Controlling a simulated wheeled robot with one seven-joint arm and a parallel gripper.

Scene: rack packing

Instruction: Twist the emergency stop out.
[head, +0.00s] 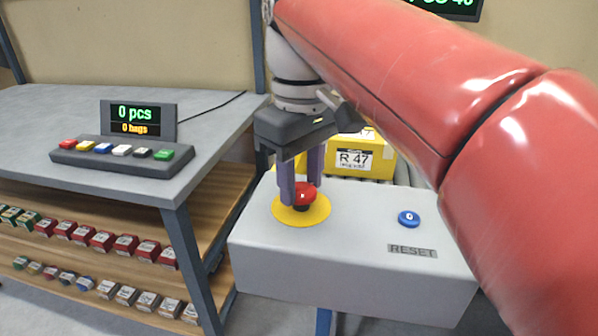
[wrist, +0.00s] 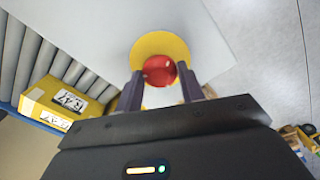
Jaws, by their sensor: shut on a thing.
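The emergency stop (head: 305,192) is a red mushroom button on a yellow disc (head: 318,213), set in the top of a grey control box (head: 350,270). My gripper (head: 302,190) points down over it from above, its two purple-grey fingers on either side of the red head and shut on it. In the wrist view the red button (wrist: 159,70) sits between the two fingertips (wrist: 160,84), with the yellow disc (wrist: 158,45) around and behind it. The fingers hide part of the button's sides. I cannot tell how far it is turned.
A blue button (head: 409,218) and a RESET label (head: 412,251) are on the box's right part. A yellow bin marked R 47 (head: 372,160) stands behind on rollers. At left, a bench (head: 60,105) carries a counter display (head: 138,122) reading 0 pcs and a coloured key panel (head: 115,155).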

